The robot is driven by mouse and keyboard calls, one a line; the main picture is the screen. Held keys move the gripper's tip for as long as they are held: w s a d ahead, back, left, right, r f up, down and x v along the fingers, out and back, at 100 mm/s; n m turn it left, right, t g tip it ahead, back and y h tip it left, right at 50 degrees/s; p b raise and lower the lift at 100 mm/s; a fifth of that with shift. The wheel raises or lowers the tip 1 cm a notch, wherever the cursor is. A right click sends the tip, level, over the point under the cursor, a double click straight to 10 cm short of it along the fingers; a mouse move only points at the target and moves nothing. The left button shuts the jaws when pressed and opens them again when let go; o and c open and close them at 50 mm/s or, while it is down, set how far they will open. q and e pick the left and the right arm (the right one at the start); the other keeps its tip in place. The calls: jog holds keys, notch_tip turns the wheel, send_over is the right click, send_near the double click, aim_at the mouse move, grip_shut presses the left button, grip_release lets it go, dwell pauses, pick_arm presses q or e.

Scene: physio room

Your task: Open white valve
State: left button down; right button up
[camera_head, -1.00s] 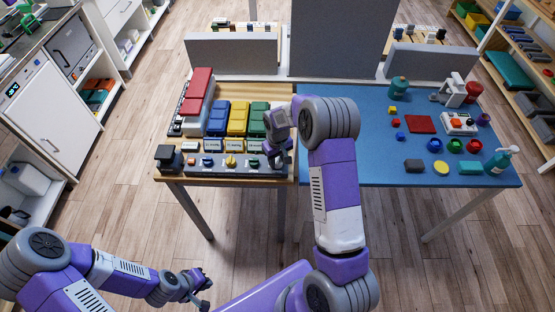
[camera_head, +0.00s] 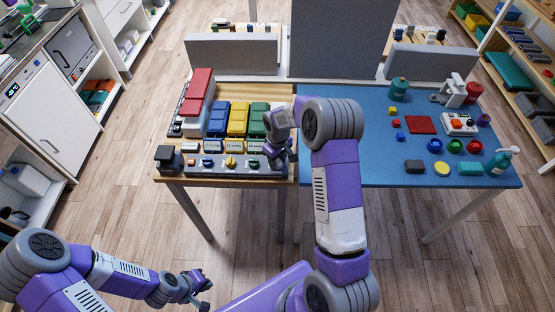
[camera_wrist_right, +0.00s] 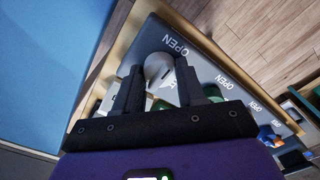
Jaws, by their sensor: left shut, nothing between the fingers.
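The white valve (camera_wrist_right: 158,68) is a round, pale knob on the grey valve panel (camera_head: 194,172); it shows in the right wrist view beside an "OPEN" label. My right gripper (camera_wrist_right: 160,78) has its fingers on either side of this knob; whether they press on it I cannot tell. In the head view, my right gripper (camera_head: 278,160) is over the panel's right end and hides the white valve. My left gripper (camera_head: 201,297) is shut and empty, low in front of the table.
Blue (camera_head: 207,162), yellow (camera_head: 231,162) and green (camera_head: 254,163) valves sit left of my right gripper. Behind them stand blue, yellow and green blocks (camera_head: 238,118) and a red-topped unit (camera_head: 199,84). A blue table (camera_head: 365,160) with small objects adjoins at right.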

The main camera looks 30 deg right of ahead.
aim_at(278, 161)
jog(key=o, duration=0.4)
jog(key=shift+o, duration=0.2)
notch_tip(278, 161, up, 8)
jog(key=shift+f+p, duration=0.2)
jog(key=shift+p, duration=0.25)
jog(key=shift+s+f, duration=0.1)
